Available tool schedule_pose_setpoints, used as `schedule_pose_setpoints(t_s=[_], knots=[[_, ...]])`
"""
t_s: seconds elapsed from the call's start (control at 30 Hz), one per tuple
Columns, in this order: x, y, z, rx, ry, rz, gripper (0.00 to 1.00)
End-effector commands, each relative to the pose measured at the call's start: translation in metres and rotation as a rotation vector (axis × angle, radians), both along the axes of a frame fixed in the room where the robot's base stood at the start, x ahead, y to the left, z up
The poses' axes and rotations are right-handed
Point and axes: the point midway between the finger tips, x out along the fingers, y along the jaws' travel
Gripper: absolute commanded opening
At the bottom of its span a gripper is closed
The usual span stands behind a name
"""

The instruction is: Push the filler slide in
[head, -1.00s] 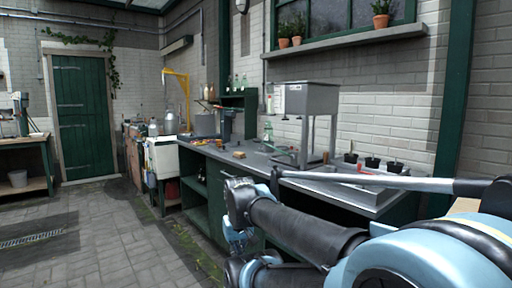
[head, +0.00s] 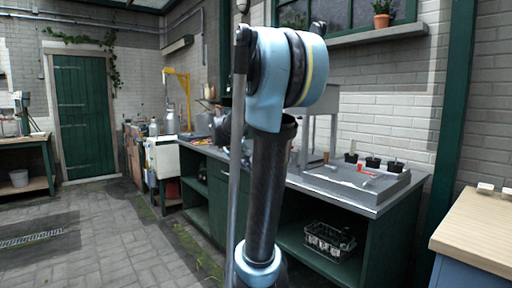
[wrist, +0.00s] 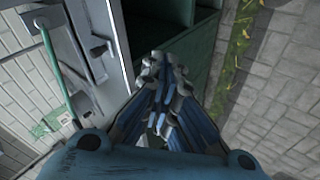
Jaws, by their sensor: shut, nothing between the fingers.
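The filler, a grey box on legs, stands on the bench. In the head view my raised arm hides most of it, and its right side (head: 326,102) shows past the arm. I cannot pick out its slide there. In the wrist view my gripper (wrist: 158,66) is shut and empty, just off the bench's front edge. Left of it lie a grey metal part (wrist: 75,55) and a small dark block (wrist: 98,46) on the bench side. I cannot tell whether either is the slide. My gripper appears apart from both.
The bench (head: 375,205) runs along the wall, with a tray (head: 352,186) and several black pots at its right end. A wire crate (head: 330,240) sits on the shelf below. A wooden-topped cabinet (head: 475,232) stands at right. The paved floor at left is clear.

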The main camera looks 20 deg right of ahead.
Motion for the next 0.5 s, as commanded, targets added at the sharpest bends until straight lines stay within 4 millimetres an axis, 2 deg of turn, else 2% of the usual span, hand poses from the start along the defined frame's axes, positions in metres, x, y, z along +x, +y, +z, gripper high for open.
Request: schedule_pose_setpoints(t_s=[0.03,0.3,0.5], knots=[[0.021,-0.006,0.008,-0.030,-0.007,0.004,0.00],[0.124,-0.035,0.041,-0.206,-0.046,0.036,0.00],[0.199,-0.053,0.057,-0.336,-0.070,0.063,0.00]])
